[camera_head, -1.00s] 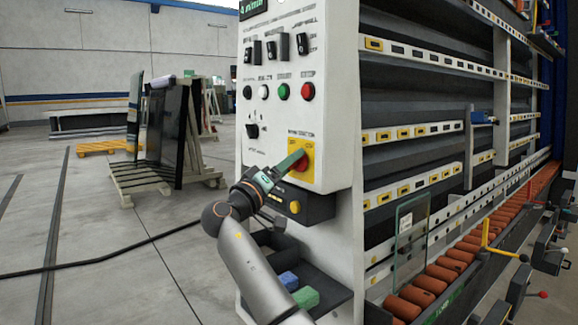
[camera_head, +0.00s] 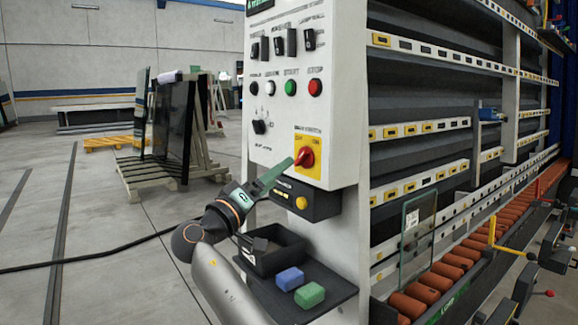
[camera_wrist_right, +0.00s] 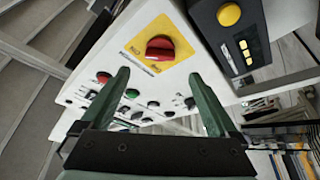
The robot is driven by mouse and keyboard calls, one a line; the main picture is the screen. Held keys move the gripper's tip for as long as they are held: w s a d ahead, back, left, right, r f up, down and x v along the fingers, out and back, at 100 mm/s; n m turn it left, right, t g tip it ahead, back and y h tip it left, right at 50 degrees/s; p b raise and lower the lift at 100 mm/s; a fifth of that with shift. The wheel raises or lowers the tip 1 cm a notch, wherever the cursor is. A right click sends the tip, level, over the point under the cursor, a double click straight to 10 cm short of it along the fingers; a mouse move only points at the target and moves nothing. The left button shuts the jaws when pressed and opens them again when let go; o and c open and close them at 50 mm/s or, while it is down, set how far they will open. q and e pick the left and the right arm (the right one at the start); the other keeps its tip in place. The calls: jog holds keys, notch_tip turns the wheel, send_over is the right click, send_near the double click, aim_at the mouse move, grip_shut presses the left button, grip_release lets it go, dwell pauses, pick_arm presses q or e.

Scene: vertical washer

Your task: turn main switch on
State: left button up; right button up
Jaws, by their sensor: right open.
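The main switch is a red rotary knob (camera_head: 305,157) on a yellow plate (camera_head: 313,172), on the white control panel's front. The knob's handle points to the lower left in the head view. My right gripper (camera_head: 284,168) reaches up from the lower left, its green fingertips just left of the knob. In the right wrist view my gripper (camera_wrist_right: 162,82) is open and empty. The red knob (camera_wrist_right: 160,47) shows beyond the gap between the fingertips; I cannot tell whether they touch it. The small plate labels are hard to read. My left gripper is not in view.
Below the switch is a black box with a yellow button (camera_head: 301,202). Under it, a black shelf holds a dark bin (camera_head: 272,252), a blue block (camera_head: 290,279) and a green block (camera_head: 309,295). Push buttons, including a red one (camera_head: 315,88), sit above. Rollers (camera_head: 440,280) run along the right.

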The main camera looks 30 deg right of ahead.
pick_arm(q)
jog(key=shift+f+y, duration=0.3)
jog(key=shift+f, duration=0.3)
pick_arm(e)
jog(key=v, duration=0.5)
jog(key=shift+d, duration=0.1)
